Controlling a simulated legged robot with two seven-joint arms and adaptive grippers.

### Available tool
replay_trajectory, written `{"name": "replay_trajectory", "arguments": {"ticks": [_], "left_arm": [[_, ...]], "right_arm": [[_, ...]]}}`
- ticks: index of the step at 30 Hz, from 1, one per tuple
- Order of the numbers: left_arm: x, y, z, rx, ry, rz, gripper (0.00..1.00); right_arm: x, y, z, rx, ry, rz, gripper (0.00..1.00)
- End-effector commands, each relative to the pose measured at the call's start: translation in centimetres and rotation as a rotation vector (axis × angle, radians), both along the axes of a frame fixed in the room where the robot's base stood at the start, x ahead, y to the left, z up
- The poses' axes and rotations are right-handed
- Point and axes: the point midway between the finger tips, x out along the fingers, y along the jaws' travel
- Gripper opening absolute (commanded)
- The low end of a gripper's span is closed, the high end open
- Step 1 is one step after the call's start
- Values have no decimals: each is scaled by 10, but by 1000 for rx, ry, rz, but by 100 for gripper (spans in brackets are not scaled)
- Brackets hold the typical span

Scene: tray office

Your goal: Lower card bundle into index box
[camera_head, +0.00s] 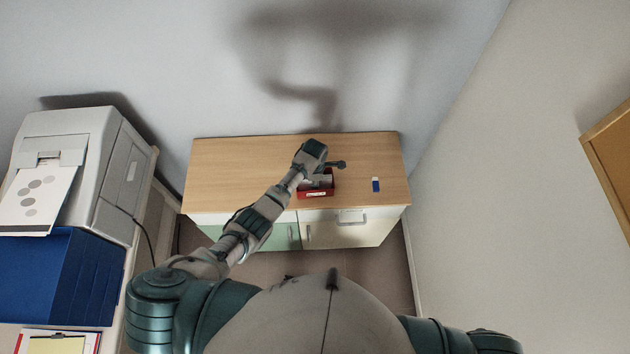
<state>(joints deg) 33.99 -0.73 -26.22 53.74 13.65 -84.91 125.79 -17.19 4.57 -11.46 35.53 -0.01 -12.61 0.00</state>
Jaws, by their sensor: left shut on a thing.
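The red index box (316,195) stands on the wooden cabinet top, with a white label on its front. My left gripper (328,170) is right above the box and covers much of its opening. It is shut on the card bundle (321,182), of which only a small pale grey part shows under the fingers, at the box's opening. How deep the bundle sits in the box is hidden. My right gripper is out of view; only that arm's shoulder shows at the lower right.
The top is otherwise clear. A wall stands close behind. A white printer (75,160) and a blue file holder (60,275) are at the left.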

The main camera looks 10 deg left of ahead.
Motion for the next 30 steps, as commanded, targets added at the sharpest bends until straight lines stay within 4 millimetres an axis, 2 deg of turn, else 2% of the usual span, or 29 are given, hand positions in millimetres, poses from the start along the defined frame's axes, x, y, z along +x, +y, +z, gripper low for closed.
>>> {"name": "replay_trajectory", "arguments": {"ticks": [1, 4, 13, 16, 20, 27, 30], "left_arm": [[0, 0, 0, 0, 0, 0, 27], [0, 0, 0, 0, 0, 0, 52], [0, 0, 1, 0, 0, 0, 52], [1, 0, 8, -1, -1, 0, 52], [1, 0, 30, -1, -4, 0, 52], [2, -1, 84, -1, -3, 0, 52], [1, -1, 101, -1, -1, 0, 52]], "right_arm": [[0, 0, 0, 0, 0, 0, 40], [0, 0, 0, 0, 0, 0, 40], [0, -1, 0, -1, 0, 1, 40], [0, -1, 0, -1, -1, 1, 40], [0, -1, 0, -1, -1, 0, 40], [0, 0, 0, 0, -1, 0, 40], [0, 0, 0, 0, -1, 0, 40]]}}
